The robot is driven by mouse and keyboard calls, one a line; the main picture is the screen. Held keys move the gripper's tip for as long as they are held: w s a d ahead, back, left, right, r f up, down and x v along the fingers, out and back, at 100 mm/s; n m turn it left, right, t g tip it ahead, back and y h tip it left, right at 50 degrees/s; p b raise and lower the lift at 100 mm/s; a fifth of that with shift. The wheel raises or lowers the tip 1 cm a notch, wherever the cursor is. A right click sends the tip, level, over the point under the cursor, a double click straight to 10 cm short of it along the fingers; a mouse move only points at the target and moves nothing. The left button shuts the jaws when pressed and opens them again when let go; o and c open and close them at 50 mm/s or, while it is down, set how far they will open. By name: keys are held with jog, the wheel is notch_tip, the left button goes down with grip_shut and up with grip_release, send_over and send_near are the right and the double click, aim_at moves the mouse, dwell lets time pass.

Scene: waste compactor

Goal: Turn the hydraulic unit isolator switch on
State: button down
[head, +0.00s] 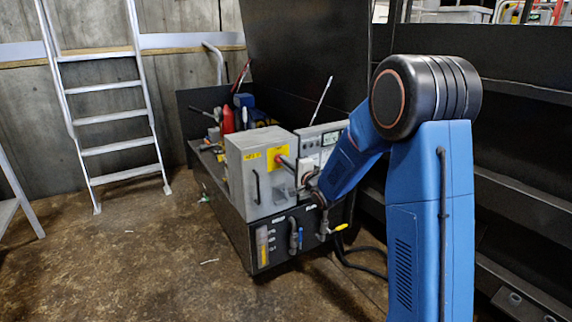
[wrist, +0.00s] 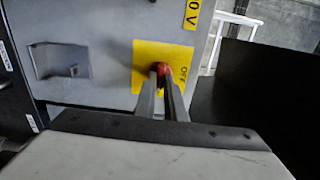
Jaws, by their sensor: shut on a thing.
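The isolator switch is a red knob (wrist: 162,68) on a yellow plate (wrist: 180,55) marked "OFF", on the face of a grey electrical box. The fingers of my gripper (wrist: 160,78) reach up to the knob in the wrist view and are closed on it. The knob is mostly hidden behind the fingertips, so its exact angle cannot be told. In the head view the grey box (head: 250,185) stands on the black hydraulic unit, and my gripper (head: 285,163) meets the yellow plate on its right-hand face.
A yellow-handled valve (head: 340,228) and pipes are on the black unit's front. A ladder (head: 115,115) leans at the left wall. Black panels and shelving stand at the right. The floor (head: 120,260) in front is mostly clear.

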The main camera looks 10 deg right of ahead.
jog(key=c, duration=1.8)
grip_release()
jog(key=shift+s+d, duration=0.1)
jog(key=v, duration=1.7)
jog(key=shift+s, duration=0.1)
